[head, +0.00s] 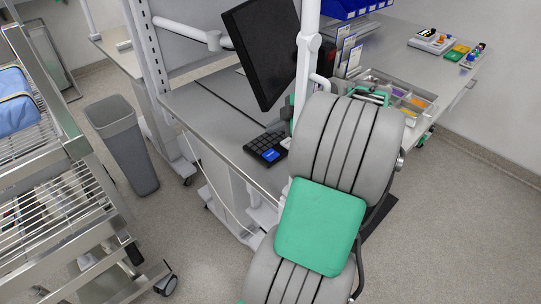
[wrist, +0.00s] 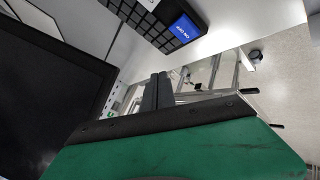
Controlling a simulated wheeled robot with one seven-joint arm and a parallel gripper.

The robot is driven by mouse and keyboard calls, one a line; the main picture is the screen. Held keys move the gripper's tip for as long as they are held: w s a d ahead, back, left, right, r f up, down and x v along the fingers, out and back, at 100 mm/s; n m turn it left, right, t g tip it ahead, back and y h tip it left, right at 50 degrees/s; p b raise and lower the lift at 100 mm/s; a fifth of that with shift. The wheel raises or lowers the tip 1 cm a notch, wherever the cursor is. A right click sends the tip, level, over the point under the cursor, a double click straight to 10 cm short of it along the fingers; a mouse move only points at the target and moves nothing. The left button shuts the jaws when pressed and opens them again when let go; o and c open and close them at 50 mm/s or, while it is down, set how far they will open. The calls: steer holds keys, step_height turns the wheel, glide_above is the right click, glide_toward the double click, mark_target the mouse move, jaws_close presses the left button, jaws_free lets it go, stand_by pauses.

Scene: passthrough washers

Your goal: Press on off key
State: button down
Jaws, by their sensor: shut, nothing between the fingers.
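The on off key is a blue key with white lettering. In the head view the on off key (head: 270,155) is on the front edge of a black keypad (head: 259,142) on the grey worktop. In the wrist view the on off key (wrist: 185,28) is at the top, on the corner of the keypad (wrist: 146,16). My gripper (wrist: 156,76) shows in the wrist view as two dark fingers side by side, shut and empty. The fingertips appear below the key in the picture, apart from it. In the head view my arm mostly hides the gripper.
Sorting trays (head: 405,98) lie right of my arm. A grey bin (head: 122,145) stands on the floor at left.

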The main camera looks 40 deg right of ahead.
mark_target(273, 155)
step_height(273, 155, down, 7)
steer(key=b, duration=0.4)
steer(key=shift+f, duration=0.15)
steer(key=shift+f+b, duration=0.1)
steer(key=shift+b, duration=0.2)
stand_by(1.4)
steer(key=shift+f+b, duration=0.3)
steer(key=shift+b, duration=0.2)
steer(key=shift+f+b, duration=0.45)
steer(key=shift+b, duration=0.1)
stand_by(0.5)
steer(key=shift+r+p, duration=0.4)
steer(key=shift+r, duration=0.5)
steer(key=shift+r+p, duration=1.35)
steer(key=shift+r, duration=1.15)
